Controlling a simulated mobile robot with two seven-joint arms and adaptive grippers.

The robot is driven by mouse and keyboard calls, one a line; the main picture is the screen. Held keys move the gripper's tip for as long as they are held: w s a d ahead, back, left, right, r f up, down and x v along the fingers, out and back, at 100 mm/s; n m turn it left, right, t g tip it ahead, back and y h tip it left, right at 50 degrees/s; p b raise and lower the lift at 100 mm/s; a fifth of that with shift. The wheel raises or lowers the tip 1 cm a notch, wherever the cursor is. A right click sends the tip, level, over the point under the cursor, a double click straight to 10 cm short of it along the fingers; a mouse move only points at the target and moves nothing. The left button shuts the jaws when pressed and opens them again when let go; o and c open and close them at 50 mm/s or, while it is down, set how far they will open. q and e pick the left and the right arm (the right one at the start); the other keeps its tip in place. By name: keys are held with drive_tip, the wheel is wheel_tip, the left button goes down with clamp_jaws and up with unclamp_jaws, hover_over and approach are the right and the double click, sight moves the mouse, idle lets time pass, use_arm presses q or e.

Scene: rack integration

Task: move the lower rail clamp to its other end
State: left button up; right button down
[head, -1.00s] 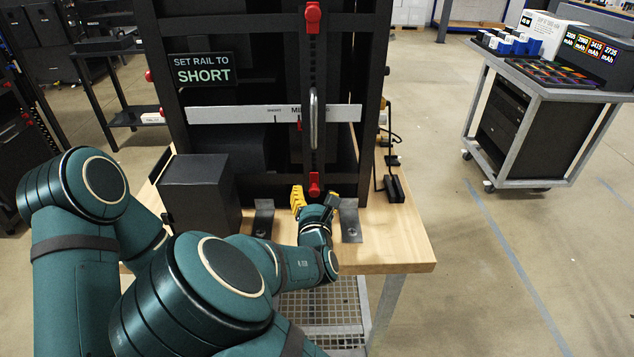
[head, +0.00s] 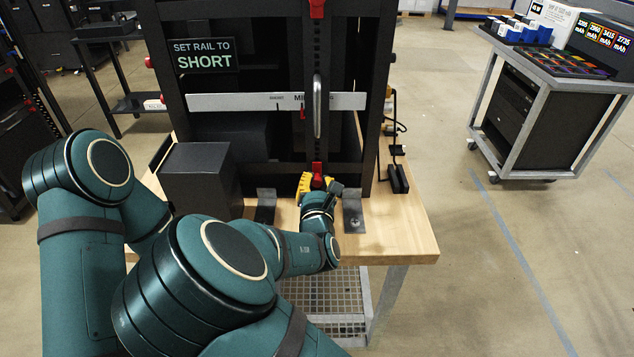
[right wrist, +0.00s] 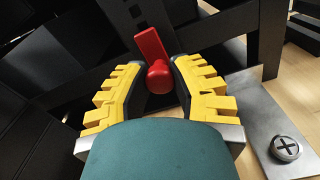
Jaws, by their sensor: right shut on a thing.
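The lower rail clamp (head: 317,168) is a red piece at the bottom of the black vertical rail (head: 317,60) at the front of the rack. In the right wrist view the red clamp (right wrist: 157,76) stands between the fingertips, with its lever pointing up. My right gripper (head: 317,184) has its yellow fingers at the clamp. In the wrist view my right gripper (right wrist: 157,85) is shut on the clamp's rounded red end. A second red clamp (head: 317,9) sits at the top of the rail. My left gripper is not in view.
A sign (head: 203,56) reads "SET RAIL TO SHORT". A pale marked strip (head: 235,102) crosses behind the rail, and a silver handle (head: 317,105) stands in front. A black box (head: 196,180) and metal brackets (head: 354,212) are on the wooden bench (head: 405,235).

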drive_tip(key=shift+f+b, duration=0.35)
drive_tip(key=shift+f, duration=0.95)
drive_tip(key=shift+s, duration=0.1)
drive_tip(key=c, duration=0.7)
unclamp_jaws()
drive_tip(key=shift+f, duration=0.1)
drive_tip(key=shift+c, duration=0.2)
drive_tip(key=s, duration=0.7)
drive_tip(key=shift+s, duration=0.2)
